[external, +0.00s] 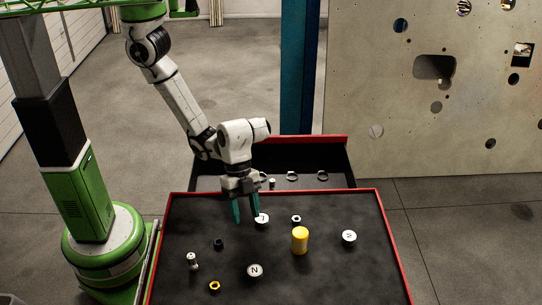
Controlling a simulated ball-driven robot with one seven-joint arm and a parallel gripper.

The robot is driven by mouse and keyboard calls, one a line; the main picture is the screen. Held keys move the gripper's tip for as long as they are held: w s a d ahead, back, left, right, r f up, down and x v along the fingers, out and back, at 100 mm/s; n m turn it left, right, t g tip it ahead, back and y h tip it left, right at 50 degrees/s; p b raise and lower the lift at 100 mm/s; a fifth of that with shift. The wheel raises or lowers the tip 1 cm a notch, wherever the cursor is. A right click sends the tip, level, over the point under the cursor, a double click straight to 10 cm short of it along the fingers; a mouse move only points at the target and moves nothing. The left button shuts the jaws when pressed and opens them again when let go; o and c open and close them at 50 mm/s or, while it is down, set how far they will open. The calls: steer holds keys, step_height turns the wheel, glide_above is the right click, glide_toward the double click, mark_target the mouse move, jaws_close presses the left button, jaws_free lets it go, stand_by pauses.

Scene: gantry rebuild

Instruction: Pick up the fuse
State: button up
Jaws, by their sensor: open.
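A small pale cylinder with dark bands (193,261) stands at the left of the black tabletop (340,280); it looks like the fuse, but it is too small to be sure. A larger yellow cylinder (300,240) stands upright right of the tabletop's middle. My gripper (247,214) points down over the far part of the tabletop with its two teal fingers apart and nothing seen between them. It is up and to the right of the pale cylinder, well apart from it.
Marked white discs lie at the front (255,271) and right (349,236). A dark ring (218,243), a yellow nut (215,286) and a pale nut (296,219) lie scattered. A red-edged bin (345,165) with rings stands behind. The tabletop's front right is clear.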

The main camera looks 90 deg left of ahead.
mark_target(181, 230)
steer(key=s+d+r+m+y+b, duration=0.1)
steer(key=s+d+m, duration=0.2)
steer(key=s+d, duration=0.1)
steer(key=s+d+r+m+y+b, duration=0.2)
steer(key=s+d, duration=0.2)
steer(key=s+d+r+m+g+y+b, duration=0.1)
steer(key=s+d+m, duration=0.2)
steer(key=s+d, duration=0.2)
steer(key=shift+s+r+m+y, duration=0.1)
steer(key=shift+r+m+y, duration=0.2)
steer(key=shift+r, duration=0.1)
step_height(181, 230, down, 5)
steer(key=shift+s+f, duration=0.1)
steer(key=shift+s+a+f+p, duration=0.15)
steer(key=shift+f+p, duration=0.15)
steer(key=shift+f, duration=1.05)
steer(key=shift+w+a+f+p, duration=0.1)
steer(key=shift+f+p, duration=0.15)
steer(key=shift+f, duration=1.1)
jaws_close()
